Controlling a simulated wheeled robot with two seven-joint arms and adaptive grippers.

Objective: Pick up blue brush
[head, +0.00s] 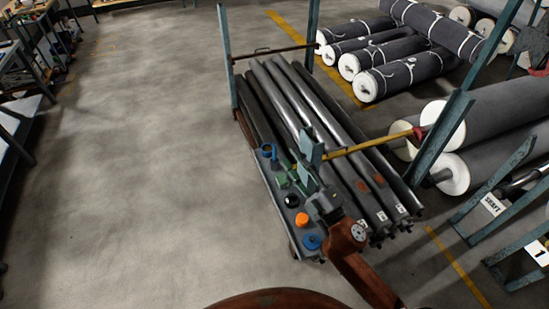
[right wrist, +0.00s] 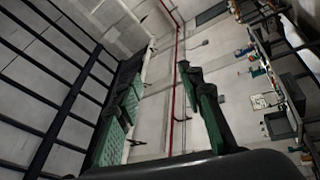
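Two blue things are on the cart's near-left strip: a small blue piece (head: 268,151) at its far end and a round blue piece (head: 311,242) at its near end. They are too small for me to tell which is the brush. My right gripper (head: 289,174) is over the strip, between the two and closer to the far one. In the right wrist view its green-padded fingers (right wrist: 163,72) stand apart with nothing between them. No blue brush shows in that view. My left gripper is not in view.
The cart carries long dark rolls (head: 325,110) beside the strip. A yellow bar (head: 375,145) and teal posts (head: 226,55) rise around it. A black piece (head: 291,200) and an orange piece (head: 301,219) lie near my gripper. The floor (head: 140,180) at left is clear.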

